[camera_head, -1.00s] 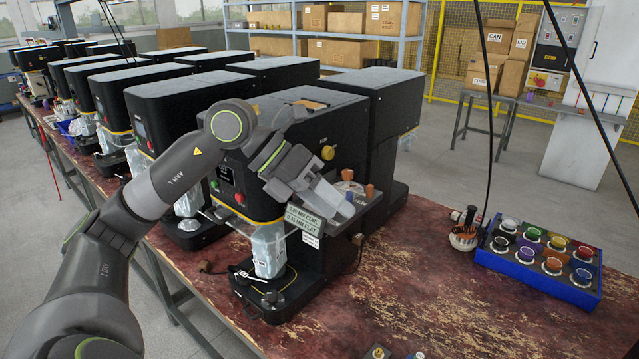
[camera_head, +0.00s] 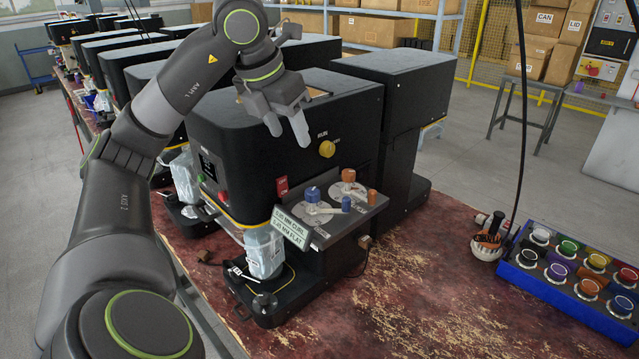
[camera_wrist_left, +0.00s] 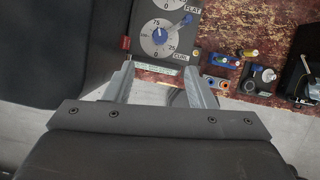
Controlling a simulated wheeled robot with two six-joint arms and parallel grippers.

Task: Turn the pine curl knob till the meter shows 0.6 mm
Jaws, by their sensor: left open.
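The seamer (camera_head: 285,100) has a grey panel with two dials on its right side. A blue knob (camera_head: 312,194) sits on the near dial and an orange knob (camera_head: 348,175) on the far one. In the left wrist view the dial lettered CURL (camera_wrist_left: 150,48) carries a blue knob (camera_wrist_left: 159,36); the one above is lettered FLAT. I see no word "pine". The meter plate (camera_head: 292,228) has a CURL and a FLAT line in mm; its digits are too small to read surely. My left gripper (camera_head: 287,124) is open and empty, above and apart from the knobs. My right gripper is out of view.
A yellow knob (camera_head: 327,149) and a red switch (camera_head: 282,186) are on the seamer's side. A blue tray (camera_head: 560,285) of coloured knobs or lids and a pot of tools (camera_head: 487,240) stand at the right. The worn red tabletop (camera_head: 430,300) between is clear.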

